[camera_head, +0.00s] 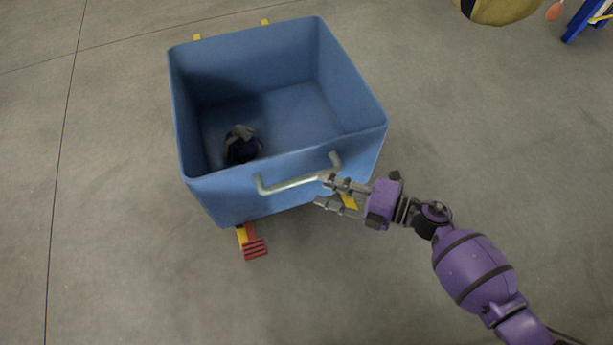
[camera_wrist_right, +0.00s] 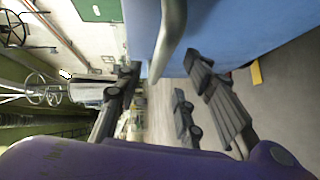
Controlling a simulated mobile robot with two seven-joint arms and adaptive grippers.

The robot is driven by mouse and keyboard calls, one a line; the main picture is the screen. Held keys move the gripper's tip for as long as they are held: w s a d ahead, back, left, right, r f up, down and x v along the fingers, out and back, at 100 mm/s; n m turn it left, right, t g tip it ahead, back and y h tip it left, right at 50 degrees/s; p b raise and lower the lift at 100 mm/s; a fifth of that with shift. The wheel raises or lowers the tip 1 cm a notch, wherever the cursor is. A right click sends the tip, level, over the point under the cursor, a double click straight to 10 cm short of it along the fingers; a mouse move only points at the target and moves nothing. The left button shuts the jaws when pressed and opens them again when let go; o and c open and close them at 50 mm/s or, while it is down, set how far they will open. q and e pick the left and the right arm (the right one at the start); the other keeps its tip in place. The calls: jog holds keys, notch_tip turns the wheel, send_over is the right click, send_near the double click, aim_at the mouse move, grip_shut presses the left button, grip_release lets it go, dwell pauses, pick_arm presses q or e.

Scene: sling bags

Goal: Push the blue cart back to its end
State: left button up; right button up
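The blue cart (camera_head: 225,200), an open deep bin, stands on the floor at the upper middle of the head view. A metal bar handle (camera_head: 290,184) sticks out from its near wall; it also shows close up in the wrist view (camera_wrist_right: 169,40). My right gripper (camera_head: 323,190) is at the handle's right end, with its fingers spread apart. In the wrist view, the handle bar comes down toward the gap between the fingers; I cannot tell whether they touch it. My left gripper is not in view.
A small dark bag (camera_head: 241,147) lies inside the cart. A red and yellow foot part (camera_head: 253,246) juts out under the cart's near side. A blue stand (camera_head: 588,18) and a yellowish object (camera_head: 497,8) are at the upper right. The concrete floor around the cart is mostly clear.

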aim_at(311, 181)
jog(key=b+x, duration=0.1)
jog(key=x, duration=0.5)
jog(key=shift+w+a+f, duration=0.1)
jog(key=shift+a, duration=0.2)
grip_shut()
